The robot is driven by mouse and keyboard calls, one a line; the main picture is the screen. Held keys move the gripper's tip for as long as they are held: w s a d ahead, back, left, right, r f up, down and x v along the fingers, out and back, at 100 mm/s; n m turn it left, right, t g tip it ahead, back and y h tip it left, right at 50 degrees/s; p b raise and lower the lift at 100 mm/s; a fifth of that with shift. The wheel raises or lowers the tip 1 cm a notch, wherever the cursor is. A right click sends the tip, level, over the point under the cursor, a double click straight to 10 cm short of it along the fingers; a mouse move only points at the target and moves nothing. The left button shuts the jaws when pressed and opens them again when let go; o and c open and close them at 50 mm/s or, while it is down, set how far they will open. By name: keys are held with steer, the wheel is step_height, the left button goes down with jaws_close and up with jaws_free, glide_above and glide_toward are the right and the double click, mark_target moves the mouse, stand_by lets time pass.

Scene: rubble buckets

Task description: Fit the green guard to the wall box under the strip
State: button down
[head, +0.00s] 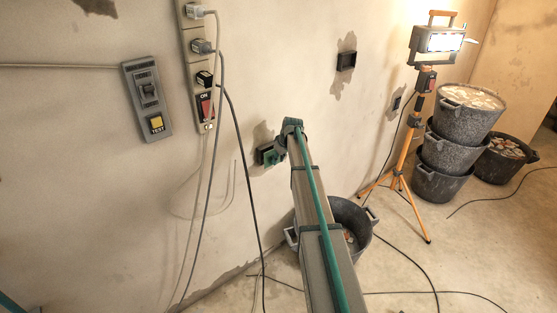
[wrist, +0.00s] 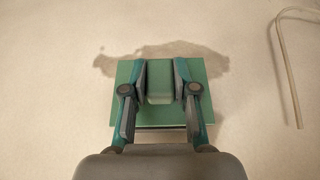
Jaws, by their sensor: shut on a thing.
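My gripper (wrist: 160,82) is shut on the raised middle block of the green guard (wrist: 160,98), with one finger on each side. The guard is a flat green plate, held face-on to the wall. In the head view the guard (head: 270,158) is small and partly behind my gripper (head: 280,150), right at the wall below and right of the strip (head: 198,60). The guard covers most of the wall box; a dark edge shows beside it. I cannot tell whether the guard touches or is seated on the box.
A switch panel (head: 148,98) is left of the strip. Cables hang from the strip, left of my gripper. Another dark wall box (head: 346,60) is up and right. A bucket (head: 354,215) stands below my arm; stacked buckets (head: 440,150) and an orange lamp stand (head: 403,150) are right.

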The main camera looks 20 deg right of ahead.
steer(key=shift+w, duration=0.15)
steer(key=shift+w+a, duration=0.15)
steer(key=shift+w, duration=0.45)
steer(key=shift+w+a, duration=0.15)
steer(key=shift+w, duration=0.4)
steer(key=c, duration=0.8)
jaws_free()
steer(key=shift+s, duration=0.1)
steer(key=shift+r, duration=0.1)
steer(key=v, duration=1.1)
steer(key=shift+s+r, duration=0.15)
steer(key=shift+r, duration=0.25)
